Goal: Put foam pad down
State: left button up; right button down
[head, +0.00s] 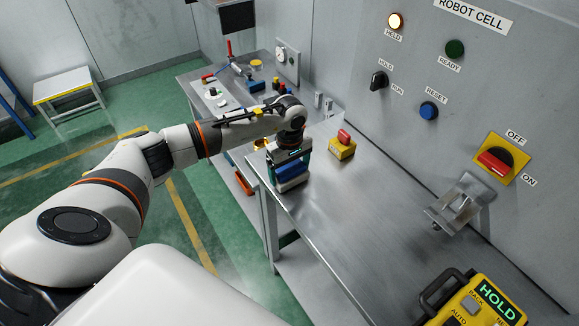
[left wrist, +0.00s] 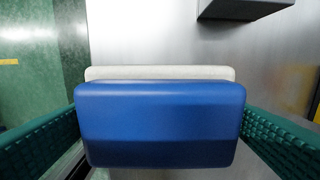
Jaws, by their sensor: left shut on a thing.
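The foam pad (head: 291,170) is a blue block with rounded edges, near the left end of the metal bench in the head view. In the left wrist view the blue pad (left wrist: 160,120) fills the middle, with a pale grey-white layer behind its far edge. I cannot tell whether that layer belongs to the pad. My left gripper (head: 290,168) is shut on the pad, with a green ribbed finger on each side. Whether the pad touches the bench is unclear. My right gripper is not in view.
The metal bench (head: 370,230) is mostly bare to the right. A yellow block with a red top (head: 342,145) stands just right of the gripper. A bracket (head: 460,205) juts from the wall panel, and a yellow pendant (head: 485,303) lies at the front right. Another cluttered table stands behind.

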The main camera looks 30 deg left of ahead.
aim_at(288, 167)
pick_arm(q)
jog(key=shift+f, duration=0.35)
jog(key=o, duration=0.7)
jog(key=shift+f, duration=0.15)
notch_tip(288, 167, up, 4)
jog(key=b, duration=0.3)
jog(key=shift+a+f, duration=0.1)
jog(key=shift+f, duration=0.05)
notch_tip(288, 167, up, 8)
jog(key=b, duration=0.2)
jog(key=shift+s, duration=0.15)
